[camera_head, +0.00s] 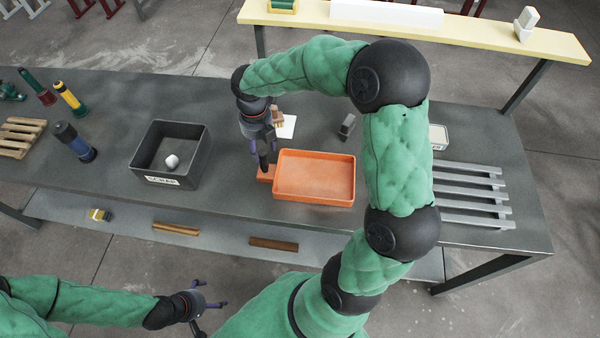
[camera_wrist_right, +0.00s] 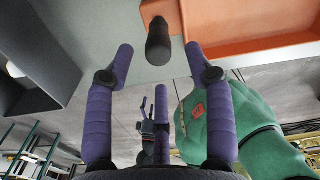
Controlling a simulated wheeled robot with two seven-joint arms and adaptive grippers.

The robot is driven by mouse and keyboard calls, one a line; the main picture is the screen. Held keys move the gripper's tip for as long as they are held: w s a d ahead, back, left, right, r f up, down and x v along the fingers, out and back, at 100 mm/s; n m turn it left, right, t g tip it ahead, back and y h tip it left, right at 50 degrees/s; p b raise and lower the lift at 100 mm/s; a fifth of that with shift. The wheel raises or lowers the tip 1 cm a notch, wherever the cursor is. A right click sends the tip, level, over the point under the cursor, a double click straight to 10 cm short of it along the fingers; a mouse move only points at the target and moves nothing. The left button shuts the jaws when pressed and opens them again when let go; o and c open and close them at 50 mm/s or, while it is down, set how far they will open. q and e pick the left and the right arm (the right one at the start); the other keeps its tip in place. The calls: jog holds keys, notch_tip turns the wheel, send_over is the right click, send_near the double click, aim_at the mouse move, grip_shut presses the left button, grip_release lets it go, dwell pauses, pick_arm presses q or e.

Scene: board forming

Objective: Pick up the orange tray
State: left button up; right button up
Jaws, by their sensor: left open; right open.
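The orange tray (camera_head: 315,177) lies flat on the dark workbench, empty, with a small orange tab (camera_head: 266,174) on its left side. My right gripper (camera_head: 264,163) points down at that tab, its fingers apart. I cannot tell whether a finger touches the tab. My left gripper (camera_head: 210,304) is open and empty, low in front of the bench.
A dark scrap bin (camera_head: 205,168) holding a white lump stands left of the tray. A pale shelf (camera_head: 470,40) runs behind. My right arm covers part of the bench.

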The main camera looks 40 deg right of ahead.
aim_at(262, 153)
jog(key=shift+s+f, duration=0.1)
jog(key=shift+f, duration=1.15)
jog(key=shift+f+b, duration=0.4)
jog(key=shift+f, duration=0.1)
notch_tip(262, 153, down, 4)
jog(key=shift+a+f+b, duration=0.1)
jog(key=shift+b, duration=0.55)
grip_shut()
